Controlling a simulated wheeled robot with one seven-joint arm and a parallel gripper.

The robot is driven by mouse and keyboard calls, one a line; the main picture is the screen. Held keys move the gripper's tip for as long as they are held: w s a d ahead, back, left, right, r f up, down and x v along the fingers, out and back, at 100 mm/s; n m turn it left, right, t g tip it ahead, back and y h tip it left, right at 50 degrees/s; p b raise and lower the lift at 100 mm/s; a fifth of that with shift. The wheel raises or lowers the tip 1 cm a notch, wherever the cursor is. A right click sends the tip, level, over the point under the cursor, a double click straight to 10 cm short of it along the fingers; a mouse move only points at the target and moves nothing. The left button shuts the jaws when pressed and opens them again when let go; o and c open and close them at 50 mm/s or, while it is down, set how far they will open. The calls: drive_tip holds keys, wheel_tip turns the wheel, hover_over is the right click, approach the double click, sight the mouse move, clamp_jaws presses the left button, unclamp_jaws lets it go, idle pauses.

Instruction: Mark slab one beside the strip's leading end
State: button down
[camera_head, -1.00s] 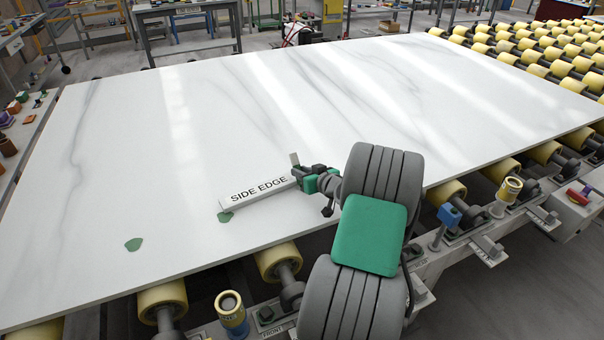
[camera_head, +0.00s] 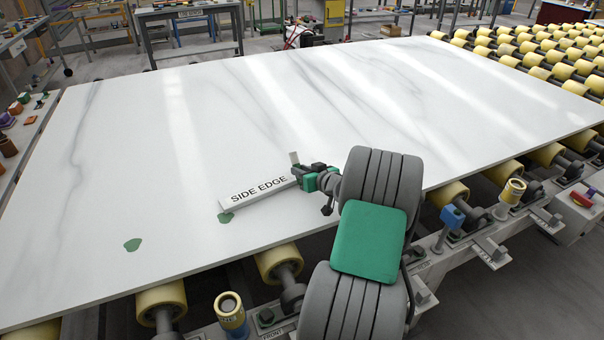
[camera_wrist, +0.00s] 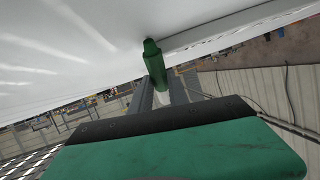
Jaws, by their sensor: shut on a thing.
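The white veined slab (camera_head: 330,90) lies flat on the rollers. The strip (camera_head: 258,191), a pale bar lettered SIDE EDGE, lies on it, running from my gripper (camera_head: 312,178) down to the left. My gripper is at the strip's right end. In the wrist view my gripper (camera_wrist: 164,92) is shut on a green marker (camera_wrist: 153,62). Its tip is at or very near the slab, beside a long pale bar (camera_wrist: 225,32); I cannot tell whether it touches. One green patch (camera_head: 225,217) is beside the strip's left end, and another green patch (camera_head: 133,245) is farther left. No mark shows at the marker's tip.
Yellow rollers (camera_head: 280,262) run under the slab's front edge, and more yellow rollers (camera_head: 560,50) stand at the back right. Most of the slab is bare.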

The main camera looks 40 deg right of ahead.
drive_tip(key=shift+r+p, duration=1.4)
drive_tip(key=shift+r, duration=2.15)
drive_tip(key=s+a+r+n+y+p, duration=0.1)
drive_tip(key=a+r+n+y, duration=0.1)
drive_tip(key=a, duration=1.6)
drive_tip(key=s+a+r+n+y+p, duration=0.1)
drive_tip(key=s+a+r+n+y, duration=0.1)
drive_tip(key=a, duration=1.7)
drive_tip(key=shift+s+a+r+n+y+p, duration=0.15)
drive_tip(key=shift+s+r+n+y+p, duration=0.2)
drive_tip(key=shift+y, duration=0.55)
drive_tip(key=shift+f, duration=0.1)
